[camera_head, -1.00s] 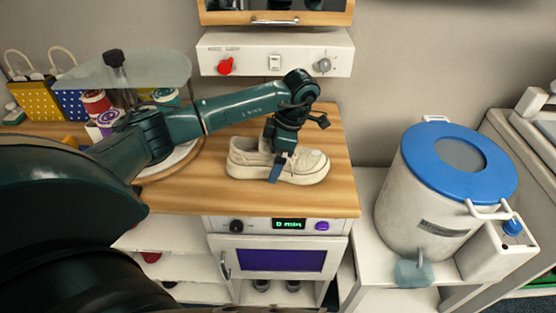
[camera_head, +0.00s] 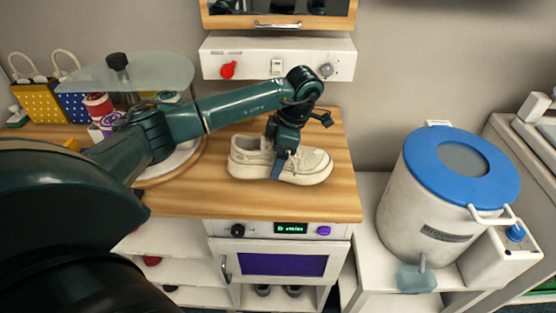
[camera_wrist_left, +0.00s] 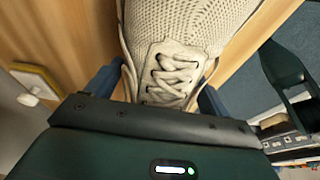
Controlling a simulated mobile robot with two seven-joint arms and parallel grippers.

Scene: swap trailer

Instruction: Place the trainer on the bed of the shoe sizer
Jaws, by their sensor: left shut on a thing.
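The trainer (camera_head: 306,166) is a cream lace-up shoe on the wooden counter (camera_head: 190,203), toe to the right in the head view. My left gripper (camera_head: 281,168) comes down over it from above and is shut on its middle. In the left wrist view the trainer's laces and mesh toe (camera_wrist_left: 185,25) lie between the two blue fingers (camera_wrist_left: 160,88). I cannot tell whether the sole is on the wood or just above it. I cannot make out a shoe sizer in these views. My right gripper is not in view.
A white drum with a blue lid (camera_head: 461,165) stands on a lower white surface at the right. A round turntable with a glass shelf (camera_head: 135,73) and several reels is behind my left arm. An oven-like unit (camera_head: 280,263) sits under the counter. The counter's right end is clear.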

